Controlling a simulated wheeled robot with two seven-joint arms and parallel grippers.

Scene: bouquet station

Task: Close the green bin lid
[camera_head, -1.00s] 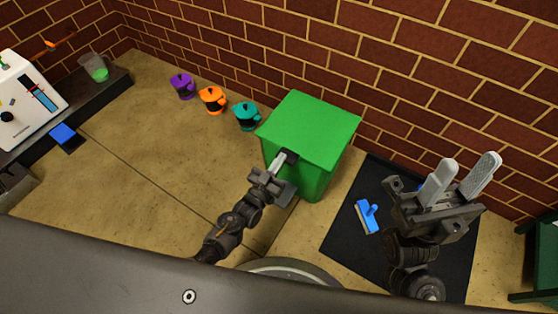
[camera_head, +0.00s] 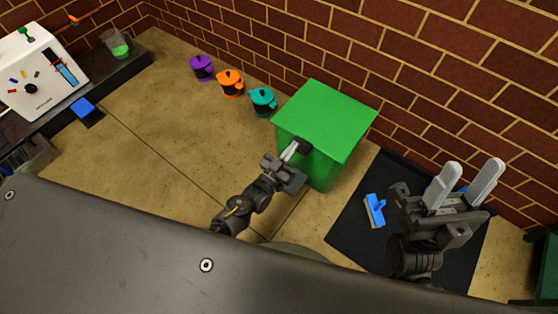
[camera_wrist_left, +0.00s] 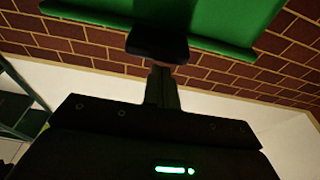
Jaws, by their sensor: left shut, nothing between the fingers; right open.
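The green bin (camera_head: 318,169) stands on the floor in front of the brick wall. Its green lid (camera_head: 327,118) lies over the top in the head view and looks flat; I cannot tell whether any gap is left under it. My left gripper (camera_head: 299,147) is shut and empty at the bin's near side, with its tip by the lid's near edge. In the left wrist view the shut fingers (camera_wrist_left: 157,45) overlap the green lid edge (camera_wrist_left: 85,14); contact is unclear. My right gripper (camera_head: 466,182) is open and empty, right of the bin above the black mat.
A black mat (camera_head: 350,233) with a blue brush-like tool (camera_head: 375,210) lies right of the bin. Purple (camera_head: 202,68), orange (camera_head: 230,83) and teal (camera_head: 262,101) pots stand left of it along the wall. A white machine (camera_head: 40,75) is at far left.

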